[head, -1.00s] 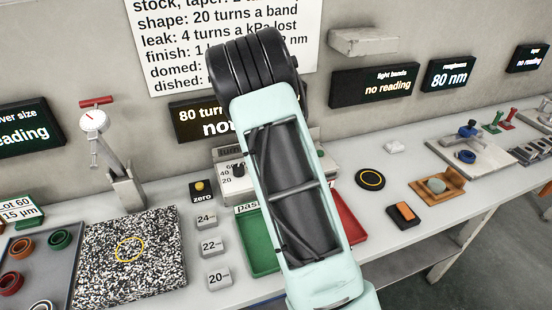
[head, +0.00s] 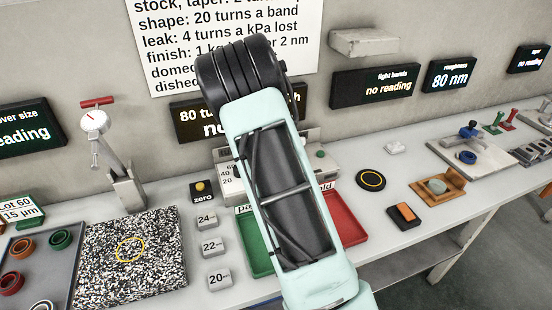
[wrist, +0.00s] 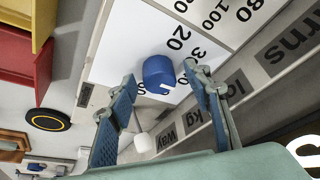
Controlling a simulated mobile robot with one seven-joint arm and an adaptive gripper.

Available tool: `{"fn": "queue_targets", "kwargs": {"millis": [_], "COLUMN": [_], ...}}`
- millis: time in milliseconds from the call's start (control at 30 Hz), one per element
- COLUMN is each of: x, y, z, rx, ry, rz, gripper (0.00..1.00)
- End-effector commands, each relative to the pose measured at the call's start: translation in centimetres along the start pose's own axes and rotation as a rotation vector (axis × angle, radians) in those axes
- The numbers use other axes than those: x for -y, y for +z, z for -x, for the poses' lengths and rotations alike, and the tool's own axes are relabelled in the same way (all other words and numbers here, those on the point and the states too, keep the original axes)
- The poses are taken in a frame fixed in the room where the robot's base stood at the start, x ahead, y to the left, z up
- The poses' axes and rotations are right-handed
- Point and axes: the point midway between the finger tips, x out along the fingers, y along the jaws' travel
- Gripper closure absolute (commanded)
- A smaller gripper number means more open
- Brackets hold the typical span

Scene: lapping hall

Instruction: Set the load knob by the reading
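The load knob is likely the blue knob (wrist: 158,72) in the wrist view, on a white panel (wrist: 125,45) near the numbers 20 and 30 and a partly hidden "load kg" label. A short white mark shows on it; what it points at is unclear. My gripper (wrist: 161,78) is open, its fingertips apart on either side of the blue knob; I cannot tell if they touch it. A white knob or stub (wrist: 144,142) shows between the fingers. In the head view my arm hides the blue knob and most of the console (head: 228,180). The roughness display (head: 449,74) reads 80 nm.
A wall chart (head: 215,40) reads "finish: 1 kg", partly covered. The light bands display (head: 374,86) says no reading. A green tray (head: 256,250) and red tray (head: 345,218) flank my arm.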

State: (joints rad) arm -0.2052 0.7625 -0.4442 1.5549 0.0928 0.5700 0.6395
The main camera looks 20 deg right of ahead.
Motion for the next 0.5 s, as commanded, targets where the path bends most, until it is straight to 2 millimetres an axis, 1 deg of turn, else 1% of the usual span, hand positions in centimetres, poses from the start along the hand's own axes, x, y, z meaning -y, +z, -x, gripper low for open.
{"fn": "queue_targets", "kwargs": {"millis": [267, 367, 500], "x": [0.0, 0.0, 0.1], "y": [0.0, -0.1, -0.1], "z": [0.3, 1.3, 4.0], "rx": [-0.001, -0.002, -0.003], "ry": [0.0, -0.002, -0.004], "rz": [0.0, 0.0, 0.001], "gripper": [0.55, 0.55, 0.55]}}
